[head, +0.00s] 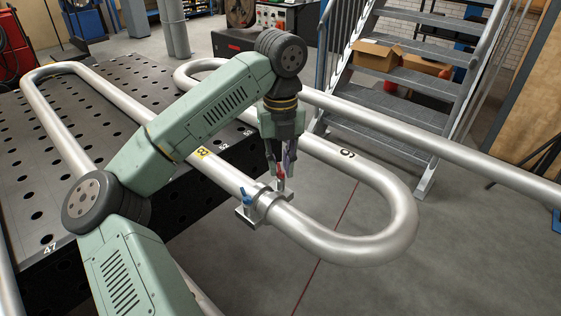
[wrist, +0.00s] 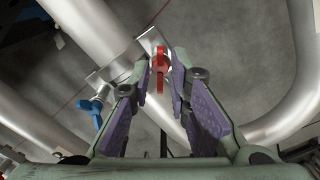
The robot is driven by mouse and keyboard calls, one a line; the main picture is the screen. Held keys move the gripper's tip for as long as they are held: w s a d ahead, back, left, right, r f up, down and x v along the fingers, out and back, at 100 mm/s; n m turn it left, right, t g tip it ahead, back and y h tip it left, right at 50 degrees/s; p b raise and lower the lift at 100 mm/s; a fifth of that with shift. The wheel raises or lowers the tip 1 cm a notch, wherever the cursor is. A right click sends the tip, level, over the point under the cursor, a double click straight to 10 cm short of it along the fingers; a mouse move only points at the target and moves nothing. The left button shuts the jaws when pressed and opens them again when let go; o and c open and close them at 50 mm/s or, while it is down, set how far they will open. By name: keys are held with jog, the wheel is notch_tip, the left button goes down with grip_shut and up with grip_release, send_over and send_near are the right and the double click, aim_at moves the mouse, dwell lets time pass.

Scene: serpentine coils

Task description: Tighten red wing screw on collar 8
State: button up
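The collar (head: 261,207) is a metal clamp around the silver pipe, near the pipe's bend, and the pipe bears a yellow tag with an 8 (head: 202,153). The red wing screw (head: 281,178) stands on the collar's far side in the head view. My gripper (head: 279,172) points down over it. In the wrist view the red wing screw (wrist: 160,68) lies between the two purple-padded fingers of my gripper (wrist: 160,82). Gaps show on both sides, so the fingers are open around it. A blue wing screw (head: 247,193) sits on the collar's near side, also in the wrist view (wrist: 95,108).
A perforated black table (head: 38,190) lies under the coils at left. The neighbouring pipe run, marked 9 (head: 347,153), passes close behind my gripper. Metal stairs (head: 407,95) with cardboard boxes (head: 377,56) stand behind. Open floor lies below the bend.

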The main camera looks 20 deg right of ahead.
grip_shut()
